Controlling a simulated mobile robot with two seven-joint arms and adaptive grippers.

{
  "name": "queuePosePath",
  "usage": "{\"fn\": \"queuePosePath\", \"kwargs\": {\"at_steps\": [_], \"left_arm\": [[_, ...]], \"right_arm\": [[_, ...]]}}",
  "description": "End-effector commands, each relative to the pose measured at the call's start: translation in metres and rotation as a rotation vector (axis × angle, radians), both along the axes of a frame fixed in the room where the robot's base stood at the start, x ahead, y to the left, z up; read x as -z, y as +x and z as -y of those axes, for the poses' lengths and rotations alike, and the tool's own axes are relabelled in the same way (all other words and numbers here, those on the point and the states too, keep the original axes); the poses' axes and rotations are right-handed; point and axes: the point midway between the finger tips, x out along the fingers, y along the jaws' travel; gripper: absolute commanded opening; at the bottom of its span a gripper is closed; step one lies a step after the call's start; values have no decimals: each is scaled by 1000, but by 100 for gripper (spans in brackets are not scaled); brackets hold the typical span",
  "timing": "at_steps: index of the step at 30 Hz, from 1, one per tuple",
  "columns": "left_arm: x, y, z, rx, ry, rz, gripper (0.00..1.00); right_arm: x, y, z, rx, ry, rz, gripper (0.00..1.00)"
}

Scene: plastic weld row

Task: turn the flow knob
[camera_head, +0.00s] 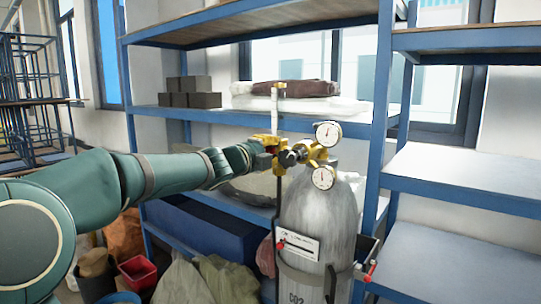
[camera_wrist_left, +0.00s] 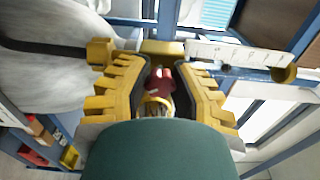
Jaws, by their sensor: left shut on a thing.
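A grey gas cylinder (camera_head: 318,220) stands upright, with a brass regulator and two round white gauges, one upper (camera_head: 328,133) and one lower (camera_head: 323,178). A clear flow tube (camera_head: 275,108) rises on the regulator's left side. My left gripper (camera_head: 273,148) reaches in from the left at the foot of this tube. In the left wrist view its yellow ribbed fingers stand on both sides of the red flow knob (camera_wrist_left: 160,82), shut on it. The fingers hide much of the knob in the head view. My right gripper is not in view.
Blue shelving (camera_head: 375,120) stands behind the cylinder, with dark boxes (camera_head: 190,97) and a wrapped bundle (camera_head: 295,90) on it. Sacks, a red bucket (camera_head: 138,273) and other containers lie low at left. The shelves at right (camera_head: 465,180) are bare.

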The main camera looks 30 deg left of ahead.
Motion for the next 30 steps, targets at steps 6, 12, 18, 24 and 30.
{"fn": "queuePosePath", "kwargs": {"at_steps": [6, 12, 18, 24, 30], "left_arm": [[-1, 0, -1, -2, 60, 6, 0], [-1, 0, -1, -2, 75, 8, 0], [-2, 0, -1, -2, 76, 8, 0], [-2, 0, -1, -2, 75, 9, 57], [-1, 0, -1, -1, 75, 7, 57]], "right_arm": [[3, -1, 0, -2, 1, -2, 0], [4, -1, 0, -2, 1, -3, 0], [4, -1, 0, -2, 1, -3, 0], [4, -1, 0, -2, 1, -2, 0], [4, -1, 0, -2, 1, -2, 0]]}}
